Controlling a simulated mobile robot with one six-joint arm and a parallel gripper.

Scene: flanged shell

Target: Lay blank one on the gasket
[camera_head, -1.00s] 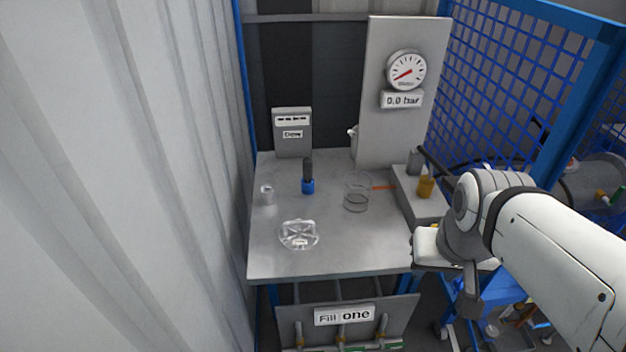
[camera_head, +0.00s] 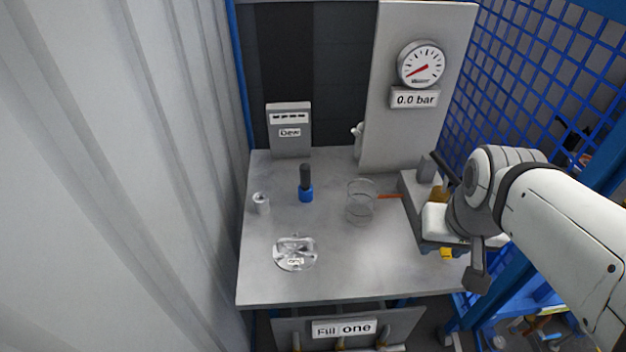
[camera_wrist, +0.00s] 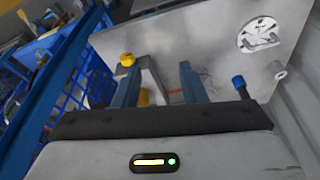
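A clear round disc with raised cross-shaped ribs and a small label (camera_head: 295,253) lies on the bench at the front left. It also shows at the upper right of the wrist view (camera_wrist: 262,36). I cannot read its label, so I cannot tell if it is blank one. A clear ring-shaped cylinder (camera_head: 360,202) stands right of the bench's middle. I cannot make out a gasket on it. My gripper (camera_wrist: 158,75) has its two blue-grey fingers apart, with nothing visibly held between them. It is at the bench's right side, away from the disc.
A black and blue tool (camera_head: 306,187) and a small pale cylinder (camera_head: 262,204) stand on the bench (camera_head: 335,275). A gauge panel (camera_head: 412,110) reads 0.0 bar at the back. Blue mesh (camera_head: 540,80) borders the right, a corrugated wall (camera_head: 120,180) the left.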

